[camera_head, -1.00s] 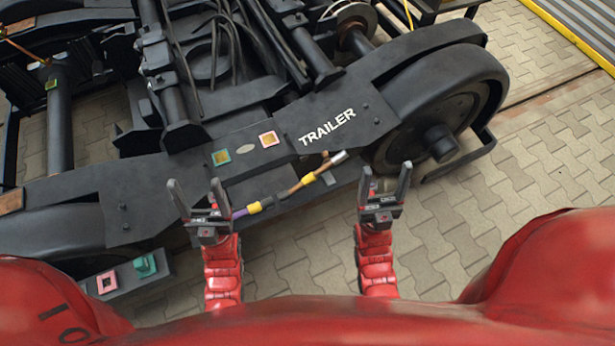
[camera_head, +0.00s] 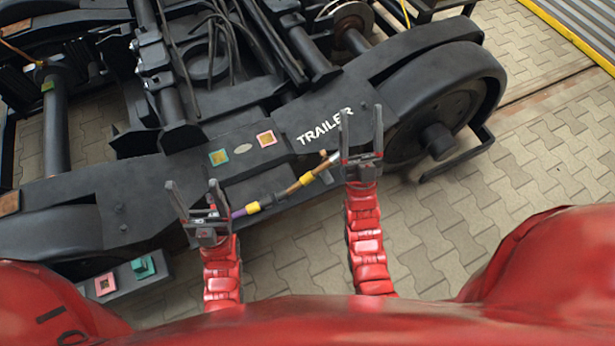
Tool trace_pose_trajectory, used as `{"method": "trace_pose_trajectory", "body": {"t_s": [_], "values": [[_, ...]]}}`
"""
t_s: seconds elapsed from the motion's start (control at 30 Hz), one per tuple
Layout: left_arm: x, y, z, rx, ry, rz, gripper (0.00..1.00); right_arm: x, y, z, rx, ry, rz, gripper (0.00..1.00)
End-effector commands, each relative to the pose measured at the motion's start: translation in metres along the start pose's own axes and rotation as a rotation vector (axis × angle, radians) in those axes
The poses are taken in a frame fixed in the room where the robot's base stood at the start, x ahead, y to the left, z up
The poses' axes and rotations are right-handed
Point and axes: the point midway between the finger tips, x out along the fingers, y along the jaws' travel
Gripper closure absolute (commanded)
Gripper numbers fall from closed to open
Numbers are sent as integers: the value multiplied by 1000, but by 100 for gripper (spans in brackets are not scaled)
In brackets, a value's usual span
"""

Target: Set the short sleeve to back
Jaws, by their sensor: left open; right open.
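I cannot tell for certain which piece is the short sleeve. A pink square piece (camera_head: 105,284) and a teal, blockier piece (camera_head: 143,267) sit on a dark shelf (camera_head: 123,283) at the lower left. A pink-edged square (camera_head: 266,139) and a teal-edged square (camera_head: 218,157) with yellowish middles lie on the dark bogie frame (camera_head: 160,190). My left gripper (camera_head: 192,184) is open and empty, left of a multicoloured rod or cable. My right gripper (camera_head: 361,126) is open, its fingers overlapping the frame near the TRAILER lettering. I see nothing between its fingers.
The rod or cable (camera_head: 284,194), with purple, yellow, dark and brown parts and a silvery end, runs along the frame's near edge between my grippers. A large wheel (camera_head: 437,110) stands at the right. Paving (camera_head: 530,170) at the right is clear.

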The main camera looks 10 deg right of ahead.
Motion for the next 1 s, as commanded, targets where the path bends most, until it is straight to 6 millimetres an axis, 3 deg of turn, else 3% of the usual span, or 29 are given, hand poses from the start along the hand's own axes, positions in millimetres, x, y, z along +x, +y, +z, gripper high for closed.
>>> {"method": "trace_pose_trajectory", "body": {"t_s": [0.03,0.13,0.3,0.5,0.6,0.73,0.87,1.0], "values": [[-3,0,1,0,0,0,28,10,3,33,38,-94,24,27],[-7,0,1,0,0,0,28,20,8,102,125,-316,88,27],[-12,1,2,0,0,0,28,12,16,204,270,-684,243,27],[-18,1,3,0,0,0,28,-27,15,286,424,-1088,494,27],[-21,1,4,0,0,0,28,-57,10,307,487,-1285,647,27],[-25,1,4,0,0,0,28,-98,-2,314,552,-1524,869,27],[-28,1,5,0,0,0,28,-134,-18,297,584,-1737,1104,27],[-31,2,5,0,0,0,28,-160,-36,266,585,-1907,1318,27]]}}
